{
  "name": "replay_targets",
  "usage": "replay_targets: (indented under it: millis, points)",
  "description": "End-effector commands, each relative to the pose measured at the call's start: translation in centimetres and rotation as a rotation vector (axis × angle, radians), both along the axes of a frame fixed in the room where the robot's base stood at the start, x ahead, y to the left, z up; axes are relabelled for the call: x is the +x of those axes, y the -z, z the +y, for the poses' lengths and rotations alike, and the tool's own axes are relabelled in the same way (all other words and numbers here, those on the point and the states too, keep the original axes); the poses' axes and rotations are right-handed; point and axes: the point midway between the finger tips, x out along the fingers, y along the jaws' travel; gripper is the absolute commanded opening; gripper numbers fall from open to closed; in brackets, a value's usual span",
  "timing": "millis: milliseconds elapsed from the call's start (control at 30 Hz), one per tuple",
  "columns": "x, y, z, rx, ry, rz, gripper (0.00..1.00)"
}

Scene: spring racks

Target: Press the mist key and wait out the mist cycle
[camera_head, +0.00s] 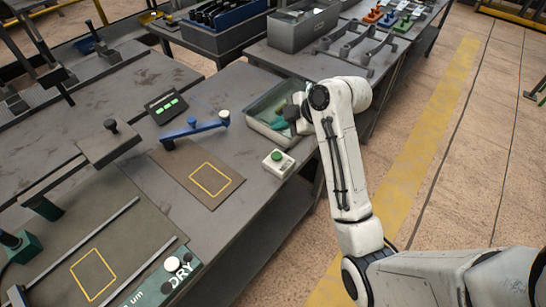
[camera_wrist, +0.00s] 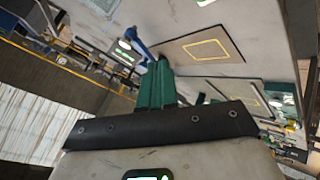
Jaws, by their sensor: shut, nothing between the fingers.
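A small white box with a green button (camera_head: 278,158) stands near the table's front edge; I take it to be the mist key, but no label is readable.
The grey tray (camera_head: 256,126) has clear-looking walls and lies under my gripper. A panel marked DRY (camera_head: 186,268) with a white knob is at the lower left. Grey bins (camera_head: 303,25) and a rack stand at the back. Bare tabletop lies around the mat.

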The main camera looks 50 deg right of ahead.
Motion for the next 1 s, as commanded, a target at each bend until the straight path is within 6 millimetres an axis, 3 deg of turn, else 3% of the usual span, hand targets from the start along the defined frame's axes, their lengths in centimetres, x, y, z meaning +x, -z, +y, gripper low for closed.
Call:
replay_targets:
  millis: [367, 1000]
  points:
    - [0.0, 1.0, 0.0, 0.001, 0.001, 0.002, 0.0]
    - [0.0, 8.4, 0.1, 0.003, 0.002, 0.003, 0.0]
